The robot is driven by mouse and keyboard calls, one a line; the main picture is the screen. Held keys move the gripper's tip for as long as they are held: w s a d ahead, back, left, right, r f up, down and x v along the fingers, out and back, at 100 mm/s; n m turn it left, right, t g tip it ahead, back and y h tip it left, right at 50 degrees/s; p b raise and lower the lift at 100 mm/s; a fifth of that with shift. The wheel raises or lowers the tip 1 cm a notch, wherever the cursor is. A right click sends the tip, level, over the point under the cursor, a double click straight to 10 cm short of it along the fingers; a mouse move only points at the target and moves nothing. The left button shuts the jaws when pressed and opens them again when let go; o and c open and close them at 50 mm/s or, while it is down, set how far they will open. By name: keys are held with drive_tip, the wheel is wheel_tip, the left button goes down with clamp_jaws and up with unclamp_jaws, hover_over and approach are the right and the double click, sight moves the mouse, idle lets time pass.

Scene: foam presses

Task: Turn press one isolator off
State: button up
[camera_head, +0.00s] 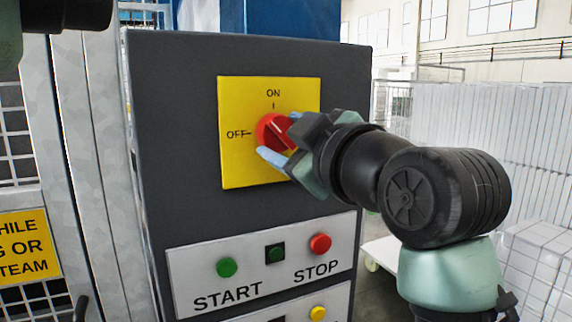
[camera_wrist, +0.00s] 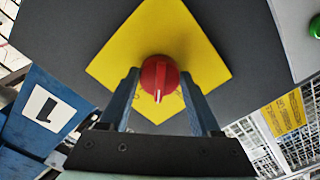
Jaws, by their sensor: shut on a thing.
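The red isolator knob (camera_head: 270,130) sits on a yellow plate (camera_head: 235,100) marked ON at the top and OFF at the left. My gripper (camera_head: 279,136) reaches in from the right and is shut on the knob, its fingertips at opposite sides. In the wrist view the knob (camera_wrist: 160,74) lies between the two finger ends. Its white mark points down in that view, towards my palm. Judged against the plate, it seems to lie between ON and OFF. My fingers hide part of the knob in the head view.
Below the plate is a panel with a green START button (camera_head: 227,267) and a red STOP button (camera_head: 320,243). A mesh guard with a yellow sign (camera_head: 28,246) stands at the left. White stacked blocks (camera_head: 470,150) stand behind my arm.

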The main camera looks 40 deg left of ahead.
drive_tip(key=n+b, duration=0.3)
drive_tip(key=n, duration=0.1)
drive_tip(key=shift+f+n, duration=0.1)
drive_tip(key=shift+n, duration=0.2)
drive_tip(key=n+b, duration=0.2)
drive_tip(key=n, duration=0.2)
drive_tip(key=shift+n, duration=0.4)
drive_tip(key=shift+r, duration=0.2)
drive_tip(key=o, duration=1.4)
drive_tip(key=shift+c, duration=0.2)
drive_tip(key=shift+d, duration=0.1)
drive_tip(key=b+v, duration=0.4)
drive_tip(key=v, duration=0.8)
drive_tip(key=shift+s+d, duration=0.2)
drive_tip(key=shift+d, duration=0.15)
